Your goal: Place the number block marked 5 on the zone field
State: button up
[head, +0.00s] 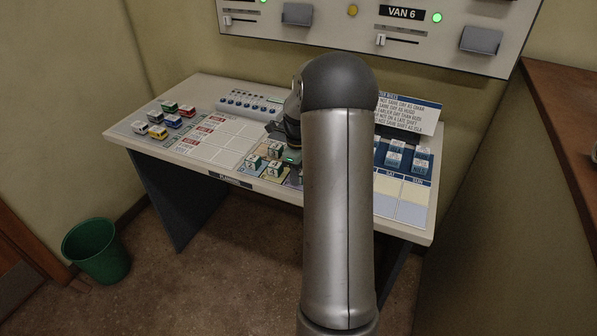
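Several small number blocks (274,169) with pale faces and dark marks stand near the middle front of the console (195,91). Their marks are too small to read, so I cannot tell which is the 5. They stand on or beside a coloured patch that is partly behind my arm. I cannot make out which field is the zone field. My gripper (287,137) is dark and sits low over the console, just behind and right of the blocks. My arm hides much of it, and its fingers cannot be made out. I cannot tell whether it holds anything.
Toy vans (158,131) stand at the console's left. A button box (250,104) lies at the back. Blue-and-white cards (396,157) stand at the right by a rules sign (412,112). A wall panel (450,35) hangs above. A green bin (97,252) stands on the floor.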

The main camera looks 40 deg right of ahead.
jog(key=shift+o, duration=1.2)
jog(key=shift+r, duration=0.1)
notch_tip(320, 180, up, 12)
jog(key=s+a+r+n, duration=0.2)
jog(key=a+n, duration=0.5)
jog(key=a, duration=0.2)
jog(key=s+a+f+n, duration=0.2)
jog(key=s+a+n, duration=0.8)
jog(key=a+n, duration=0.1)
jog(key=s+a+f+n, duration=0.3)
jog(key=s+a+n, duration=0.8)
jog(key=n, duration=0.2)
jog(key=shift+f, duration=0.35)
